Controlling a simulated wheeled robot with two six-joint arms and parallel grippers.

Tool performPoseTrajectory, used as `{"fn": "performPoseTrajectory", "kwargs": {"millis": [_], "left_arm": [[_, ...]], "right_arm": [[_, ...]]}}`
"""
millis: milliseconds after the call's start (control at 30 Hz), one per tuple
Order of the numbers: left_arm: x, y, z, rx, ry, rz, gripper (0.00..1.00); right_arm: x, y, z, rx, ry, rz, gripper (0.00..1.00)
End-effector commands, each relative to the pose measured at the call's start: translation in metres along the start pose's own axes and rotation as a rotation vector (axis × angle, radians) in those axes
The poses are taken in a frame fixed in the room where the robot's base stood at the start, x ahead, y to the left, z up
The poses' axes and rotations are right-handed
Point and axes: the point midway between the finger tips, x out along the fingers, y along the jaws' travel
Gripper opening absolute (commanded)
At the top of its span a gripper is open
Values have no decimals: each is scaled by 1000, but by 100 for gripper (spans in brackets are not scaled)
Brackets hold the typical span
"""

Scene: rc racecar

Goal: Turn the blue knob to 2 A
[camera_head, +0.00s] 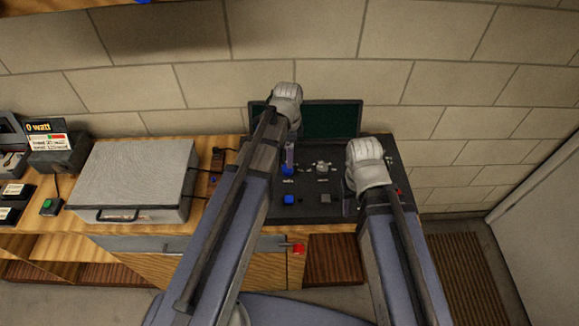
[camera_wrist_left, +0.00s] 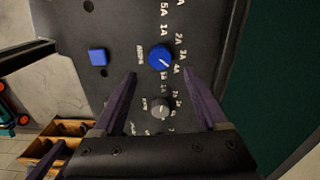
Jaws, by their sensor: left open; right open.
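The blue knob (camera_head: 288,170) is on the dark control panel (camera_head: 310,212); it also shows in the left wrist view (camera_wrist_left: 160,57). Around it are white labels including 1A, 2A, 3A, 4A and 5A. A small pale mark shows on the knob, but I cannot surely tell which label it points at. My left gripper (camera_wrist_left: 160,74) is open, its fingertips apart on either side of the knob's lower edge in the wrist view; contact is not visible. My right gripper (camera_head: 348,206) is open over the panel's right part, its fingers mostly hidden by its wrist.
A blue square button (camera_wrist_left: 98,56) and a grey knob (camera_wrist_left: 160,107) sit near the blue knob. A grey button (camera_head: 326,198) is on the panel's right. A dark green screen (camera_head: 335,118) stands behind. A grey case (camera_head: 135,175) lies on the wooden bench to the left.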

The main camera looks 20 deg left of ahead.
Motion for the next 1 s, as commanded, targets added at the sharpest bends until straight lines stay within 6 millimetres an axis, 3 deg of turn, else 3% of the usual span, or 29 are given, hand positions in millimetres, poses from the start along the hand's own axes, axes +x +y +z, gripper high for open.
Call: {"fn": "performPoseTrajectory", "kwargs": {"millis": [300, 500, 833, 1000], "left_arm": [[46, 0, 0, -1, 0, 0, 76], [64, 0, 0, -1, 0, 0, 76], [65, 0, 0, -1, 0, 0, 76], [65, 0, 0, -1, 0, 0, 59]], "right_arm": [[46, -4, -3, 0, 0, 0, 50], [64, -6, -4, 1, 0, 0, 50], [65, -6, -4, 1, 0, 0, 50], [65, -6, -4, 1, 0, 0, 50]]}}
